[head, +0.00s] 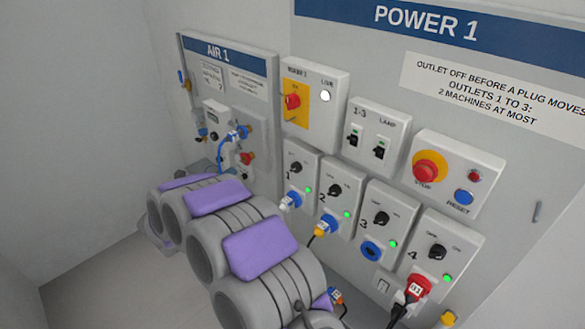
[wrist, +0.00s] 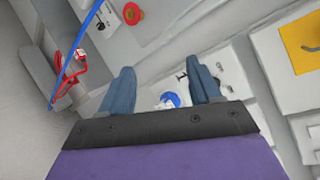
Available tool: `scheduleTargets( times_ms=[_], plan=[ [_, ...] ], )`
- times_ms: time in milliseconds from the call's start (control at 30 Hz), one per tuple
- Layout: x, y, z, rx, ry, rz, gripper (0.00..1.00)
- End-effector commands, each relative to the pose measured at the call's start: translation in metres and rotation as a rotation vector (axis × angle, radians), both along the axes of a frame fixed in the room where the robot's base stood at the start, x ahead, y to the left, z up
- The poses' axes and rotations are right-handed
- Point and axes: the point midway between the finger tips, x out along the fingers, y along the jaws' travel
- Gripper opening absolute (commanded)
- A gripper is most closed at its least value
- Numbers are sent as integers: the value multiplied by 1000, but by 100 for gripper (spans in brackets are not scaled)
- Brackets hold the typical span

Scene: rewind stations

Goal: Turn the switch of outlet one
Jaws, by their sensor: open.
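In the head view, outlet one (head: 297,172) is the leftmost grey outlet box. It carries a black rotary switch (head: 295,168), a lit green light (head: 308,189) and a blue plug (head: 290,201) below. My gripper (wrist: 162,70) shows in the wrist view, its two blue-grey fingers apart and nothing held between them. Beyond and between the fingers is a pale box with dark markings and a blue round part (wrist: 170,100). The right finger partly covers that box, and I cannot read its number. In the head view my arm's links hide my gripper.
Outlets two (head: 337,200), three (head: 377,227) and four (head: 431,257) stand to the right. The main switch box (head: 330,78) and lamp box (head: 395,118) are above. The AIR 1 panel (head: 262,68) is left. A blue hose (wrist: 80,50) crosses the wrist view's left.

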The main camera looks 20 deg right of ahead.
Motion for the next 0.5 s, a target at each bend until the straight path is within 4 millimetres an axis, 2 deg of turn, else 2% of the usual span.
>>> scheduleTargets(
  times_ms=[100, 300, 400, 500],
  plan=[
    [-26, -23, -15, -41, -94, -222, 63],
    [-65, -44, -20, -117, -217, -441, 63],
    [-74, -51, -22, -137, -241, -484, 63],
    [-75, -59, -22, -141, -249, -497, 63]
  ],
)
